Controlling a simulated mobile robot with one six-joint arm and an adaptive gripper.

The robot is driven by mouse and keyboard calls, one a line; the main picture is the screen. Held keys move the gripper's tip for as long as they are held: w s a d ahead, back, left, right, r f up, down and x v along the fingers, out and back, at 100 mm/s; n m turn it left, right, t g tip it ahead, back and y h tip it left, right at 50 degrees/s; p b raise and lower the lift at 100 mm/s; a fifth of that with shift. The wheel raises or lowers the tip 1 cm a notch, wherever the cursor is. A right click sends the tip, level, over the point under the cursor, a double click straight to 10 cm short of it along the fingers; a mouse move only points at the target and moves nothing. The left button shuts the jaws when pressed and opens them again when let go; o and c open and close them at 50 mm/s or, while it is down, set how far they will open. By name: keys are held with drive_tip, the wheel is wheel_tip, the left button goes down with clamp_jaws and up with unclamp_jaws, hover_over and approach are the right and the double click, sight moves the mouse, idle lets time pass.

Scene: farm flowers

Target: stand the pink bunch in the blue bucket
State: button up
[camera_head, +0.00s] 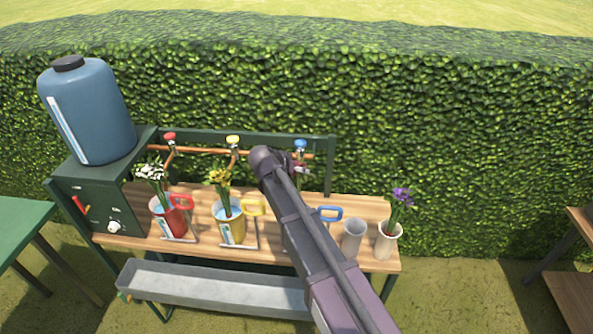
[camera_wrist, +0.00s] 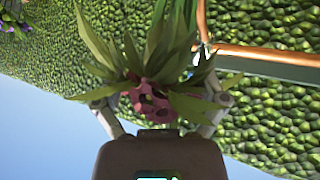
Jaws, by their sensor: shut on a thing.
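My gripper (camera_wrist: 158,98) is shut on the pink bunch (camera_wrist: 150,104) in the wrist view. Pink blooms show between the two fingers, and green leaves spread up and to both sides. In the head view my arm covers most of the gripper and the bunch, near the blue-topped tap. The blue bucket is not visible; my arm hides the bench there. A blue handle (camera_head: 330,213) shows just right of the arm.
A red bucket (camera_head: 172,222) with white flowers and a yellow bucket (camera_head: 231,230) with yellow flowers stand on the wooden bench (camera_head: 125,208). A grey empty-looking cup (camera_head: 353,239) and a pale vase (camera_head: 387,241) with purple flowers stand right. A copper pipe (camera_wrist: 265,54) runs near the bunch.

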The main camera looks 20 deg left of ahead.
sight(296, 182)
drive_tip(key=shift+f+b, duration=2.4)
drive_tip(key=shift+f, duration=0.2)
drive_tip(key=o, duration=1)
drive_tip(key=shift+c, duration=0.2)
drive_tip(key=shift+r, duration=0.1)
